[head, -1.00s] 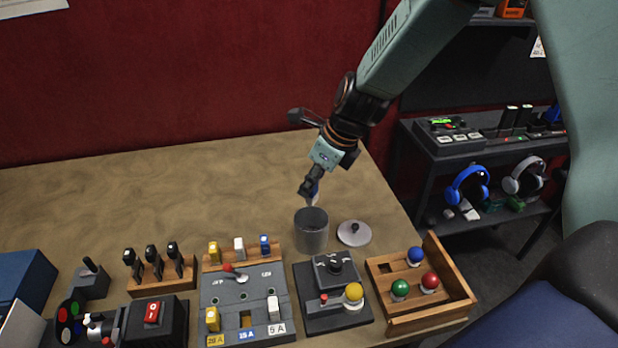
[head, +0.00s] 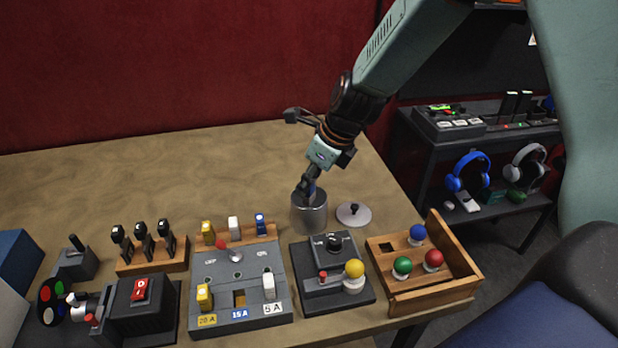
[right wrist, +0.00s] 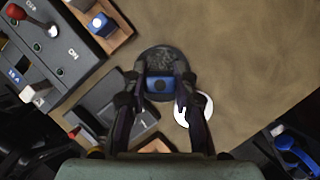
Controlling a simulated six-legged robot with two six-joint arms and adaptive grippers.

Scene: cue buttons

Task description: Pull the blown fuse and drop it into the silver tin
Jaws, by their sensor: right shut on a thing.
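The silver tin (head: 309,217) stands open on the table, its lid (head: 354,214) lying flat to its right. My right gripper (head: 306,190) is over the tin's mouth and shut on a blue fuse (right wrist: 161,84). In the right wrist view the fuse sits between the fingers with the dark inside of the tin (right wrist: 158,58) behind it. The fuse panel (head: 233,290) holds a yellow fuse (head: 204,297) and a white fuse (head: 269,286); its 15 A slot between them is empty. My left gripper is not in view.
A wooden rack (head: 248,237) behind the panel holds a yellow, a white and a blue fuse. The table behind the tin is clear.

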